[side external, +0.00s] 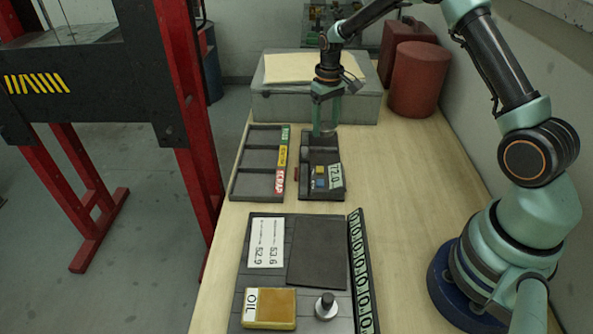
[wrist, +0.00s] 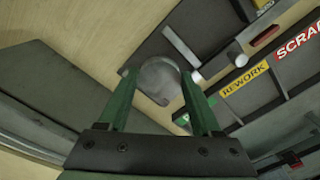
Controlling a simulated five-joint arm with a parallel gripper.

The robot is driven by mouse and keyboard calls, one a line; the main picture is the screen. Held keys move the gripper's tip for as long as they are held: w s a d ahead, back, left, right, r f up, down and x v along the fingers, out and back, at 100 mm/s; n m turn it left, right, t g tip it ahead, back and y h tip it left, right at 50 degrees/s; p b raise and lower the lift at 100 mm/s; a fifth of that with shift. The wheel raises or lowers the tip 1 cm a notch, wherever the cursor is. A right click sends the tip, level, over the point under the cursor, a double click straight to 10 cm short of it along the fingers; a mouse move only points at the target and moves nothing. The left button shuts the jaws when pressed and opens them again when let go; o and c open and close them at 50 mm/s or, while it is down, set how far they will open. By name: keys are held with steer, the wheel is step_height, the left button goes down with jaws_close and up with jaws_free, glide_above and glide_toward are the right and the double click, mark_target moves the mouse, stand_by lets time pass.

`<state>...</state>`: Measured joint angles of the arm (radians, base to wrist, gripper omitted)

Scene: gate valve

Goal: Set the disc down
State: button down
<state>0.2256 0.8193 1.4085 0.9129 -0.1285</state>
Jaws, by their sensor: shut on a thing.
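My gripper (wrist: 158,78) is shut on a grey round disc (wrist: 160,84), held between the two green fingertips in the wrist view. The disc is small there and hard to make out between the fingers. I cannot tell whether it touches the instrument.
A dark compartment tray (side external: 262,160) with green, yellow and red labels lies left of the instrument, its bays apparently empty. A front tray (side external: 280,220) holds a dark pad, OIL box and knob. Bare wood lies right.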

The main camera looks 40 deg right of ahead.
mark_target(326, 126)
steer(key=shift+f, duration=1.45)
steer(key=shift+f, duration=0.2)
steer(key=shift+c, duration=1.8)
jaws_free()
step_height(326, 126, up, 12)
steer(key=r, duration=0.1)
steer(key=s+a+r+t, duration=0.3)
steer(key=s+a+r, duration=0.4)
steer(key=s+r, duration=0.3)
steer(key=s+a+n+t, duration=0.1)
steer(key=s+a, duration=0.3)
steer(key=s, duration=0.6)
steer(key=shift+r+t, duration=0.45)
steer(key=shift+t, duration=0.35)
